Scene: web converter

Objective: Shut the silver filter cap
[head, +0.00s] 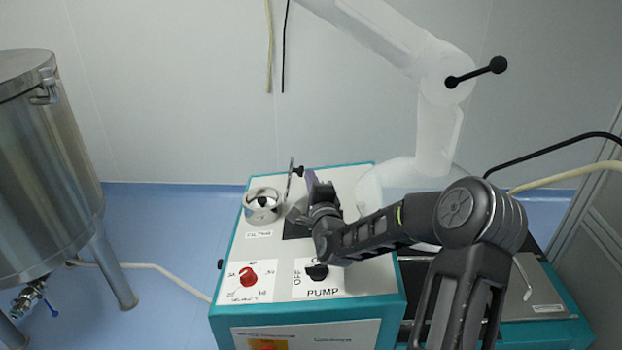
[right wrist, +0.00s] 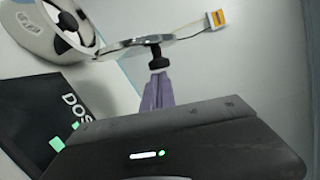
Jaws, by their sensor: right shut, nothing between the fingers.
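The silver filter cap (head: 289,180) stands up on its hinge, seen nearly edge-on in the head view. Its black knob (head: 298,170) points right. The round silver filter housing (head: 262,205) is open, to the left of the cap. In the right wrist view the cap (right wrist: 133,50) shows as a thin disc with the knob (right wrist: 157,57) below it, and the housing (right wrist: 62,28) is at upper left. My right gripper (head: 310,178) is shut and empty, its purple fingertips (right wrist: 157,78) right by the knob; contact cannot be told. My left gripper is out of view.
The teal-edged machine top (head: 225,245) carries a red knob (head: 248,277) and a black pump switch (head: 317,272) in front. A dark display (right wrist: 45,120) lies near the housing. A white jointed arm (head: 440,130) stands behind at right, and a steel tank (head: 45,165) at left.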

